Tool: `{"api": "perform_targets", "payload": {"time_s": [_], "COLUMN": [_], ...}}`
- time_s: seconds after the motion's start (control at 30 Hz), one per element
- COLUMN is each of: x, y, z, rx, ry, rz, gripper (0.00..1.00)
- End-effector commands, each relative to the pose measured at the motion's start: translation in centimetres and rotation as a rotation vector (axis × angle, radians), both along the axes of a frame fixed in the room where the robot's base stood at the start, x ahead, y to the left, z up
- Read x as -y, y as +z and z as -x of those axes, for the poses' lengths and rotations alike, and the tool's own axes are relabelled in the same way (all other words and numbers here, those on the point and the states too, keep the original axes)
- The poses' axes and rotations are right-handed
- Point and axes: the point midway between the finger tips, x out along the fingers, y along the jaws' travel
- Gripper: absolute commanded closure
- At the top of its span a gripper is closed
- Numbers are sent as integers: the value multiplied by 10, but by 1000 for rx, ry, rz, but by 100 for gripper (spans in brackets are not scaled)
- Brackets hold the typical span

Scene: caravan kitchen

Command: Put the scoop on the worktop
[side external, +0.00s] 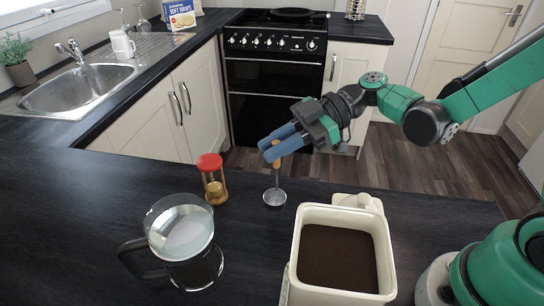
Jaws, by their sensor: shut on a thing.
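The scoop (275,196) has a small round metal bowl and a wooden handle, and hangs nearly upright, bowl down. My gripper (275,147), with blue fingers, is shut on the upper end of its handle. The bowl shows against the dark worktop (90,205), between the sand timer and the cream canister. I cannot tell whether the bowl touches the worktop or is a little above it. The fingers hide part of the handle.
A cream canister (292,262) of dark grounds stands at the front right, its lid (358,203) behind it. A red-topped sand timer (210,163) and a glass press (185,250) stand left of the scoop. The worktop farther left is clear.

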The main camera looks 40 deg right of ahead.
Motion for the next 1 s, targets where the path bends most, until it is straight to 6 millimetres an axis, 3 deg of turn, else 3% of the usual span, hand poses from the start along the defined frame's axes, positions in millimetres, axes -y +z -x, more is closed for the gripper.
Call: {"api": "perform_targets", "payload": {"time_s": [0.33, 0.8, 0.83, 0.9, 1.0], "x": [0, 0, 0, 0, 0], "y": [-35, -42, -42, -42, -42], "z": [0, 0, 0, 0, 0], "rx": [0, 0, 0, 0, 0], "ry": [0, 0, 0, 0, 0], "rz": [0, 0, 0, 0, 0], "gripper": [100, 100, 77, 57, 54]}}
